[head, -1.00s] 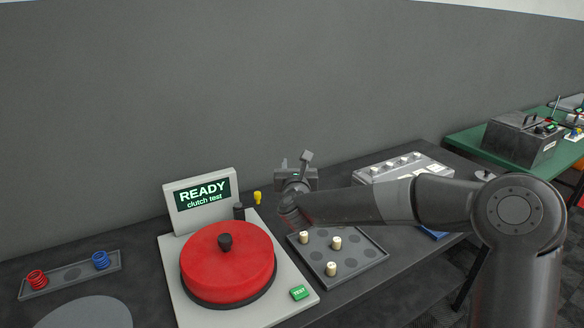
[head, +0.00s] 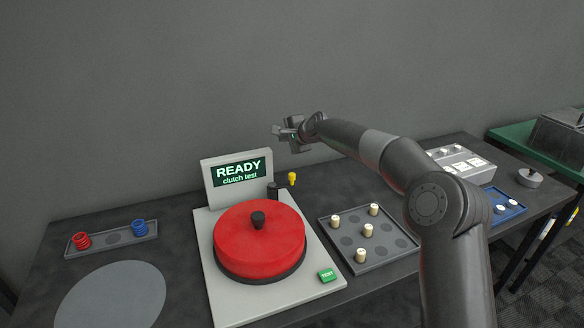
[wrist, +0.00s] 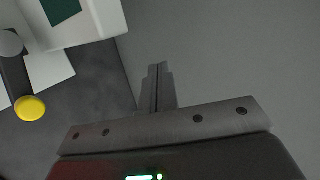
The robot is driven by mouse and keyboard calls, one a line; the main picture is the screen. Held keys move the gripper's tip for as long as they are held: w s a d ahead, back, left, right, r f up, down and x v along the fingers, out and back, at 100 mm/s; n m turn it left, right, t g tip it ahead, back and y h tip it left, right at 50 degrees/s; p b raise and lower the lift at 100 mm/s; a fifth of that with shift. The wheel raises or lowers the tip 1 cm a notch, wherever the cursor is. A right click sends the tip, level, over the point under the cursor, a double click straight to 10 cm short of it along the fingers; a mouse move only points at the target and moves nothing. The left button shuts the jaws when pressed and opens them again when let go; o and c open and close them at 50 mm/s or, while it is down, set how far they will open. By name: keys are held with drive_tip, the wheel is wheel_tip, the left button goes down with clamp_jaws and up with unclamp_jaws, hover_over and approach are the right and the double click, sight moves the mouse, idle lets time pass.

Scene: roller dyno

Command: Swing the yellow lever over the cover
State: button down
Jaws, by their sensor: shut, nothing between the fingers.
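The red round cover (head: 258,240) with a black knob sits on the pale tester base (head: 206,262). The yellow lever (head: 292,178) shows as a small yellow knob behind the cover, right of the display, beside a dark post (head: 272,190). In the wrist view the yellow knob (wrist: 30,108) is at the left, on the end of a dark bar. My gripper (head: 277,130) is above and behind the knob, near the wall, shut and empty. In the wrist view its closed fingers (wrist: 158,72) are apart from the lever.
The display (head: 238,172) reads "READY clutch test". A green TEST button (head: 327,275) is at the base's front right. A grey tray (head: 322,222) with several pegs lies right, under my arm. A tray with red and blue rings (head: 112,237) and a grey disc (head: 110,294) lie left.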

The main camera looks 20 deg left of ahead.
drive_tip(key=s+d+r+n+g+h, duration=0.25)
drive_tip(key=s+d+n+h, duration=0.2)
drive_tip(key=n+h, duration=0.65)
wheel_tip(320, 180, down, 9)
drive_tip(key=n+y, duration=0.2)
drive_tip(key=shift+s+d+f, duration=0.15)
drive_tip(key=shift+s+f, duration=0.05)
drive_tip(key=shift+s, duration=0.2)
drive_tip(key=shift+g, duration=0.25)
